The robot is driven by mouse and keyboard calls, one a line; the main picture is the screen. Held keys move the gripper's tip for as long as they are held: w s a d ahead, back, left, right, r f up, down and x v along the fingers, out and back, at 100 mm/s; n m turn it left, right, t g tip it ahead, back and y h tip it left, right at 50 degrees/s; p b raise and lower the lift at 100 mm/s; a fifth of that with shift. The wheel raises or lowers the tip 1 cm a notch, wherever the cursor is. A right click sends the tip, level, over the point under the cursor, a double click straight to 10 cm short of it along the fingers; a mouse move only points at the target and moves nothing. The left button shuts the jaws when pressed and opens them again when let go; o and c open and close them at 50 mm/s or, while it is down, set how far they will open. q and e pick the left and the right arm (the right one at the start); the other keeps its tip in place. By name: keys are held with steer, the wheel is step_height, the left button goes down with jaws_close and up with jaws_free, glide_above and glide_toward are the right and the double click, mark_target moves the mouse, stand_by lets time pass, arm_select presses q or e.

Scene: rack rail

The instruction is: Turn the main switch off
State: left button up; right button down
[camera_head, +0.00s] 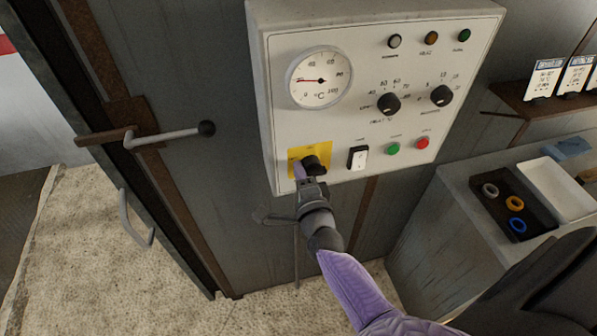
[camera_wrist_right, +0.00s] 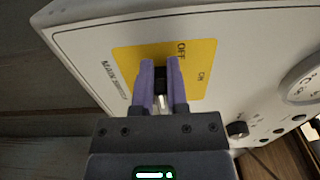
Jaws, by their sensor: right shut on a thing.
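The main switch is a black knob (camera_head: 313,161) on a yellow plate (camera_head: 325,149) at the lower left of the white control panel. My right gripper (camera_head: 306,169) reaches it from below and is shut on the knob. In the right wrist view, the two purple fingers (camera_wrist_right: 161,70) stand on either side of the dark knob (camera_wrist_right: 160,80), in front of the yellow plate (camera_wrist_right: 130,62). The plate's OFF and ON labels show to the right of the fingers. The fingers hide much of the knob, so I cannot tell which label it points to. My left gripper is not in view.
The panel (camera_head: 355,35) also carries a dial gauge (camera_head: 320,77), two black knobs, a white rocker switch (camera_head: 358,158), green and red buttons and several lamps. A door handle (camera_head: 165,136) sticks out at left. A bench with a tray of rings (camera_head: 505,180) stands at right.

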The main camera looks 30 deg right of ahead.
steer(key=shift+d+f, duration=0.1)
stand_by(0.3)
steer(key=c, duration=0.9)
jaws_free()
steer(key=o, duration=0.4)
steer(key=shift+d, duration=0.2)
steer(key=shift+a, duration=0.1)
steer(key=shift+s, duration=0.1)
steer(key=v, duration=1)
